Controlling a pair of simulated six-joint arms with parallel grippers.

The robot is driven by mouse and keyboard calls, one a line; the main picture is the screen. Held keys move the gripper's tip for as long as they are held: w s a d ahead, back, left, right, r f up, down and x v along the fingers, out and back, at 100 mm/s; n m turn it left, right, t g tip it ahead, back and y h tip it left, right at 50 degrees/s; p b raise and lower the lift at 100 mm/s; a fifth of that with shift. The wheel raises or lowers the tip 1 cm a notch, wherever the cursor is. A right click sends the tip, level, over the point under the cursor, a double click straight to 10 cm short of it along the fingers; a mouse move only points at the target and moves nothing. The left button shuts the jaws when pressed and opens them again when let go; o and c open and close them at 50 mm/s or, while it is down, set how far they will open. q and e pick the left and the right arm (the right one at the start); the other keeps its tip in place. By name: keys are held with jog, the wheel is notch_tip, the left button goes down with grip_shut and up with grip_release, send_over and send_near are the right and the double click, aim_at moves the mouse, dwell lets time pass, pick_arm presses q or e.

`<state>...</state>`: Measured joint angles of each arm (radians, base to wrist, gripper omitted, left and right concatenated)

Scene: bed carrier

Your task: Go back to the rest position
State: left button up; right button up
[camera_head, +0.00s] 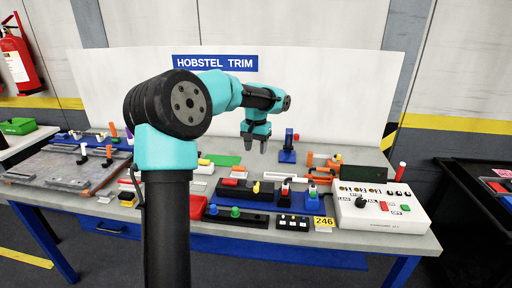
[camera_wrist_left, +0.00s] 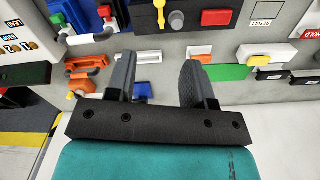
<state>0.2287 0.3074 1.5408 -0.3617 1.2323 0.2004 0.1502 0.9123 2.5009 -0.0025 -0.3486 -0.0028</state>
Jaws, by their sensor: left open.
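My left gripper (camera_head: 255,142) hangs over the middle of the workbench, its fingers pointing down, with nothing between them. In the left wrist view its two fingers (camera_wrist_left: 158,80) stand apart, and grey table top shows in the gap with a white bar and an orange-and-white block beyond. It appears to be above the table, not touching any part. My left arm crosses the head view from the bottom, with a large dark joint at left centre. My right gripper is not in either view.
The workbench (camera_head: 395,240) holds a white control box (camera_head: 350,215), blue and black fixtures (camera_head: 262,198), a blue stand (camera_head: 288,155) and a green plate (camera_head: 222,160). A white back panel (camera_head: 330,85) stands behind. A fire extinguisher (camera_head: 18,60) hangs at left; a dark bin (camera_head: 475,190) stands right.

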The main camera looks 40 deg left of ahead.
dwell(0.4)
pick_arm(q)
jog(key=d+f+m, duration=0.3)
jog(key=d+f, duration=0.4)
jog(key=d, duration=0.3)
jog(key=d+f+m+g+h, duration=0.1)
jog(key=d+f+m, duration=0.1)
jog(key=d+f, duration=0.7)
jog(key=d+f+m, duration=0.3)
jog(key=d+f, duration=0.2)
jog(key=d, duration=0.7)
jog(key=s+f+n+t+h, duration=0.1)
jog(key=s+f+n, duration=0.2)
jog(key=s+f, duration=0.6)
jog(key=s+a+f+n+h, duration=0.1)
jog(key=s+f+n, duration=0.2)
jog(key=s+f, duration=0.7)
notch_tip(320, 180, down, 4)
jog(key=shift+f+t+h, duration=0.2)
jog(key=shift+t+h, duration=0.2)
jog(key=shift+s+a, duration=0.1)
